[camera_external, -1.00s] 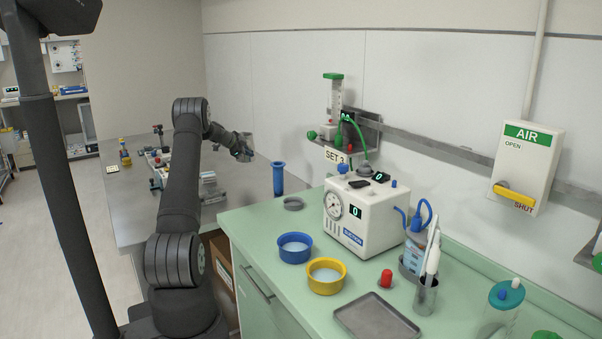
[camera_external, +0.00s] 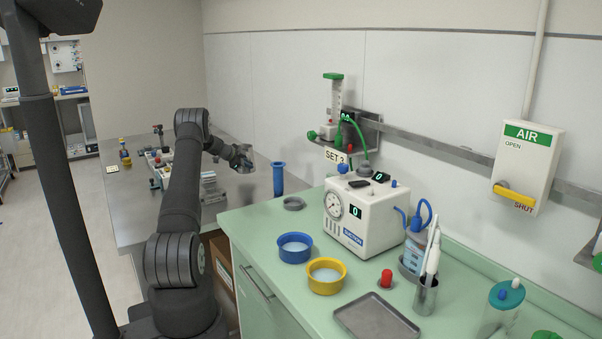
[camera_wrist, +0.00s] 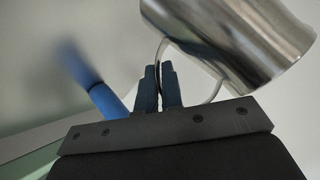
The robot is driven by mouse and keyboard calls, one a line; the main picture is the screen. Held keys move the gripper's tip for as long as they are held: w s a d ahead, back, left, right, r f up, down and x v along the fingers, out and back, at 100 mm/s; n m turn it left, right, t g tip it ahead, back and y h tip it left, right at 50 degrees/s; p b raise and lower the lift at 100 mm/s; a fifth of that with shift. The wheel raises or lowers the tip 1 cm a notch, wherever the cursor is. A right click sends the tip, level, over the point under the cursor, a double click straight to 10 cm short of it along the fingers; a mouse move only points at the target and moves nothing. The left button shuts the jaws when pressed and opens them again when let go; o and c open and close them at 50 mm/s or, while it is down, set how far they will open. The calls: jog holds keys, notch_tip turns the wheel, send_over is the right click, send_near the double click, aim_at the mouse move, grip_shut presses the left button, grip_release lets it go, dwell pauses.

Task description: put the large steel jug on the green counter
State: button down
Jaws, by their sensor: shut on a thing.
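The large steel jug (camera_wrist: 235,45) fills the upper right of the wrist view, shiny and tilted. My gripper (camera_wrist: 159,78) is shut on its thin handle (camera_wrist: 212,92), with the blue fingertips on either side of it. In the external view my gripper (camera_external: 240,157) is above the far grey table, left of the blue upright cylinder. The jug is small and hard to make out there, at the gripper. The green counter (camera_external: 262,225) is nearer the camera, to the right of my arm.
On the counter are a grey ring (camera_external: 293,203), a blue bowl (camera_external: 294,248), a yellow bowl (camera_external: 326,276), a white suction unit (camera_external: 365,215) and a grey tray (camera_external: 376,318). The blue cylinder (camera_external: 278,179) stands near the counter's far end. The counter's near-left corner is bare.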

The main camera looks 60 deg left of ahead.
jog(key=shift+f, duration=2.05)
jog(key=c, duration=1.6)
grip_release()
jog(key=shift+f, duration=0.1)
jog(key=shift+f, duration=0.15)
jog(key=shift+s+r, duration=0.25)
jog(key=shift+s, duration=0.05)
jog(key=v, duration=1.6)
jog(key=shift+s+d+f, duration=0.25)
jog(key=shift+d+f, duration=0.05)
jog(key=shift+f, duration=0.05)
jog(key=o, duration=0.7)
jog(key=shift+s+d+r, duration=0.1)
jog(key=shift+s+r, duration=0.1)
jog(key=shift+s, duration=0.05)
jog(key=o, duration=0.9)
jog(key=shift+c, duration=0.2)
